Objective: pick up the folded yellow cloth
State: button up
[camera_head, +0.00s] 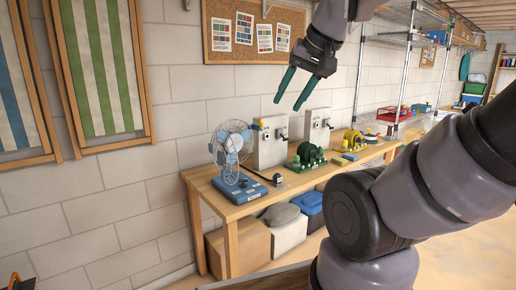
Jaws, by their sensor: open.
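My gripper (287,105) hangs in the upper middle of the head view, its two dark green fingers pointing down and apart. It is open and nothing is between the fingers. It shows in front of the wall, above the workbench in the picture. No other clear folded yellow cloth shows. My arm hides part of the bench's right side.
The wooden workbench (230,205) holds a blue desk fan (231,145), two grey boxes, a green reel (310,155), a yellow reel (353,139) and a red crate (393,114). Bins stand beneath it. A corkboard (225,35) and striped folded chairs are at the wall.

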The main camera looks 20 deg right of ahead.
aim_at(337, 160)
jog(key=i+l+u, duration=0.1)
jog(key=l, duration=0.4)
jog(key=i+l, duration=0.25)
jog(key=l, duration=0.25)
jog(key=i+l+u, duration=0.15)
jog(key=l, duration=0.3)
jog(key=i+l, duration=0.15)
jog(key=l, duration=0.4)
jog(key=i+l+u, duration=0.15)
jog(key=l, duration=0.35)
jog(key=i+l, duration=0.1)
jog(key=l, duration=0.4)
jog(key=i+l+u, duration=0.15)
jog(key=l, duration=0.95)
jog(key=i+u, duration=0.05)
